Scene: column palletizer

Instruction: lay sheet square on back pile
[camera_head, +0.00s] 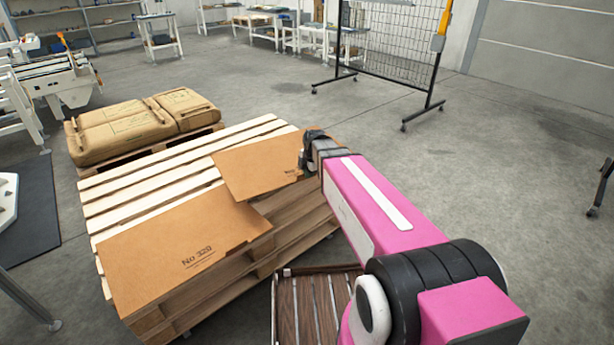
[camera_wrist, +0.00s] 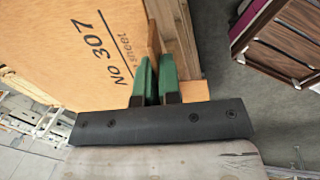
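A tan sheet (camera_head: 257,165) lies or hangs low over the back part of the pale slatted wooden pallet pile (camera_head: 150,185). It is turned somewhat against the slats, and its near corner is close to the front sheet. In the wrist view the sheet (camera_wrist: 60,50) reads "No 307". My gripper (camera_wrist: 155,80) is at its right edge, with two green fingers close together on a thin brown upright part between them. Whether the sheet touches the slats cannot be told.
A second sheet (camera_head: 180,250), marked "No 320", lies on the front part. Brown sacks (camera_head: 140,122) on a pallet stand behind left. A dark slatted crate (camera_head: 312,305) stands at the front right. A mesh fence (camera_head: 385,40) stands behind.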

